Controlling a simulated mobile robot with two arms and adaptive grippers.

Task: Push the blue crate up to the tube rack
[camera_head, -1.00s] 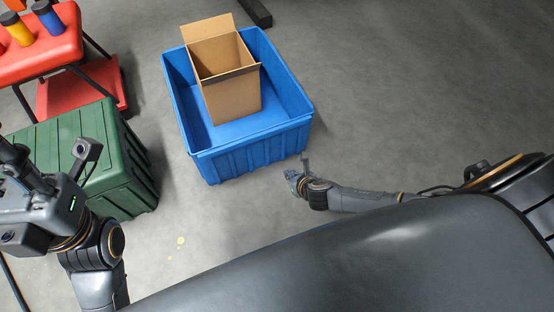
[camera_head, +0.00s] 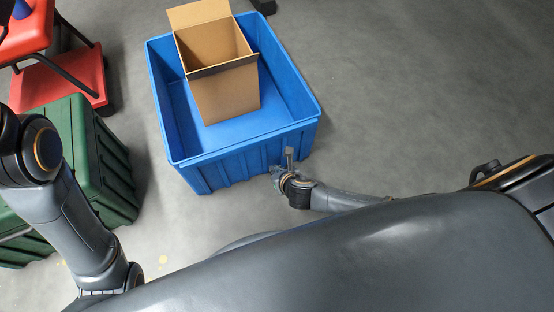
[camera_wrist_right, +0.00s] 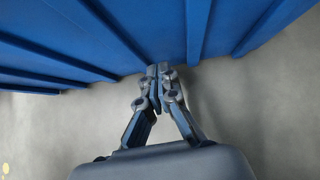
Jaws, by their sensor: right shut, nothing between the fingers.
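The blue crate (camera_head: 245,157) stands on the floor in the middle of the head view, with an open cardboard box (camera_head: 228,95) inside it. My right gripper (camera_head: 275,170) is at the crate's near wall, low down. In the right wrist view its fingers (camera_wrist_right: 158,68) are shut and empty, with the tips at the ribbed blue wall (camera_wrist_right: 150,30); I cannot tell for sure whether they touch it. My left arm comes in at the left, but its gripper is out of view. I see no tube rack that I can make out.
A green ribbed case (camera_head: 95,160) stands left of the crate, with a gap of floor between. A red cart (camera_head: 75,80) is at the upper left. A dark object (camera_head: 263,6) lies beyond the crate at the top edge. Grey floor is open to the right (camera_head: 420,90).

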